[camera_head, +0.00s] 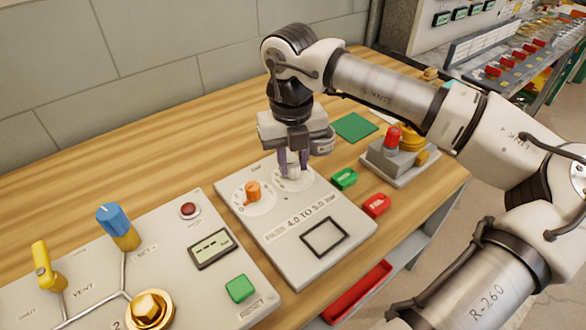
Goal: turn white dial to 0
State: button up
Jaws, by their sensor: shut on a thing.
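The white dial (294,173) stands on a pale panel (318,274) in the middle of the bench, with a round white scale plate under it. My gripper (293,163) points straight down over it, and its two dark fingers are shut on the dial. The fingers cover part of the dial, and its pointer and the numbers around it are too small to read. An orange dial (252,191) on its own scale plate sits just left of the white one on the same panel.
A left panel carries a blue knob (115,222), a yellow lever (43,264), a brass knob (148,307) and a green button (240,288). Right of my gripper lie a green block (344,178), a red block (376,205) and a grey fixture (399,160). The back-left wooden bench is clear.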

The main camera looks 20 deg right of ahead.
aim_at(293, 165)
jog(key=n+b, duration=0.2)
jog(key=n, duration=0.2)
jog(key=shift+f+n, duration=0.1)
jog(key=shift+n, duration=0.2)
jog(key=n+b, duration=0.1)
jog(key=n, duration=0.3)
jog(key=shift+b, duration=0.4)
jog(key=shift+n, duration=0.3)
jog(key=o, duration=1)
notch_tip(293, 165, up, 14)
jog(key=shift+s, duration=0.2)
